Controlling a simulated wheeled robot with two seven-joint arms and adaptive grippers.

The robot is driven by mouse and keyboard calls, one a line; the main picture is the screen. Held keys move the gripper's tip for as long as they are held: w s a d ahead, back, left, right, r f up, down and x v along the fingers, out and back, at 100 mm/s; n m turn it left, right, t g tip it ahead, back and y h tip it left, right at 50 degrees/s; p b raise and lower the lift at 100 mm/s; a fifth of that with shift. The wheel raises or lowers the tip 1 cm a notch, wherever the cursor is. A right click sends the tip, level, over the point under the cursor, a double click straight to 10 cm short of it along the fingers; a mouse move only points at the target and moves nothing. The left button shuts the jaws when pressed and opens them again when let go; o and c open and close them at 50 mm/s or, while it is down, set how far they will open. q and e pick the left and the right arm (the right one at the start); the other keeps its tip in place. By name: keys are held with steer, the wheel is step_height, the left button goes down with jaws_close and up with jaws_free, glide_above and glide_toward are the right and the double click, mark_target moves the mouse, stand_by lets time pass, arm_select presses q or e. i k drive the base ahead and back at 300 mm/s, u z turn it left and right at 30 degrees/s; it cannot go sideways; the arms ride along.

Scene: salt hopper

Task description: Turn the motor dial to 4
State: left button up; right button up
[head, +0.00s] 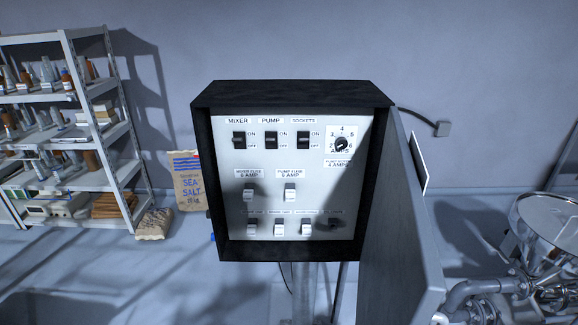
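The motor dial (341,144) is a small black round knob on a white scale plate at the upper right of the control panel (270,170). Numbers from about 2 to 6 run around it, with 4 at the top. A label below the plate seems to read pump motor 4 amps. The pointer is too small to read surely; a light mark seems to lie at the lower left, near 2. The panel sits in a black open-fronted box (290,95) on a post. Neither of my grippers is in view.
The grey box door (400,220) stands open at the right, near the dial's side. Three black switches (271,139) sit left of the dial, with fuses (290,192) below. A shelf rack (120,130) and a salt bag (188,182) are left; a metal hopper (550,225) is right.

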mark_target(342, 143)
steer(key=z, duration=0.05)
steer(key=k, duration=1.1)
steer(key=u, duration=1.35)
steer(key=i, duration=1.5)
steer(key=z, duration=0.8)
steer(key=i, duration=0.6)
steer(key=z, duration=0.65)
